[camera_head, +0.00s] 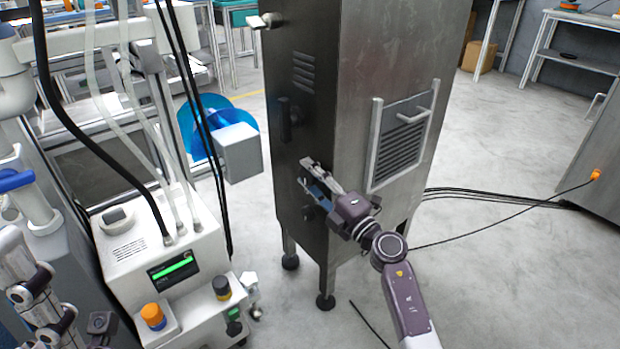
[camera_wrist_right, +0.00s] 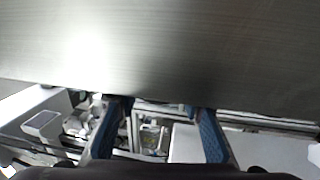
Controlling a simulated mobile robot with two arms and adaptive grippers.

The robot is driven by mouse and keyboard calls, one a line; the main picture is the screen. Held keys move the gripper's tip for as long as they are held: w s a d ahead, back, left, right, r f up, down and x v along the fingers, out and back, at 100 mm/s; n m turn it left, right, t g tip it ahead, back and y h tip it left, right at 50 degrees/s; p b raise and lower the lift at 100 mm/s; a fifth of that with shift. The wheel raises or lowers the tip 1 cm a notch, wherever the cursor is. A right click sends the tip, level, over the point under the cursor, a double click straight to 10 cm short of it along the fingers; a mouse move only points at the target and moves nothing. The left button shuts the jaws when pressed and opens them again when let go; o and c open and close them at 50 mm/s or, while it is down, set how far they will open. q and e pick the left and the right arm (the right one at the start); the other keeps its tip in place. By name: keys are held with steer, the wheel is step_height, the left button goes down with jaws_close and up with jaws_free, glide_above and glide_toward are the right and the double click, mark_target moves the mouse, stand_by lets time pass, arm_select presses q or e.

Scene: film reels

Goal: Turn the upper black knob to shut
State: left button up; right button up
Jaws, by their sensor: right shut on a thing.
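A tall dark metal cabinet (camera_head: 355,70) stands on short legs in the middle of the head view. My right gripper (camera_head: 314,184) is at its dark left face, fingers pointed at the panel. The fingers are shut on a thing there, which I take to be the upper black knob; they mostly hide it. A lower black knob (camera_head: 308,213) shows just below the fingers. In the right wrist view, the blue-padded fingers (camera_wrist_right: 160,125) stand apart, tips at the edge of the metal panel (camera_wrist_right: 160,45); the knob is not clear there.
A white machine (camera_head: 150,235) with a green display, orange and dark knobs, and hoses stands at the left. A grey box (camera_head: 238,152) is left of the cabinet. A vent with a frame (camera_head: 402,140) is on the cabinet's right face. Black cables (camera_head: 500,195) run across the floor at right.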

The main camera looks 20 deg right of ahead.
steer(key=o, duration=1.2)
steer(key=shift+c, duration=0.2)
steer(key=v, duration=1.2)
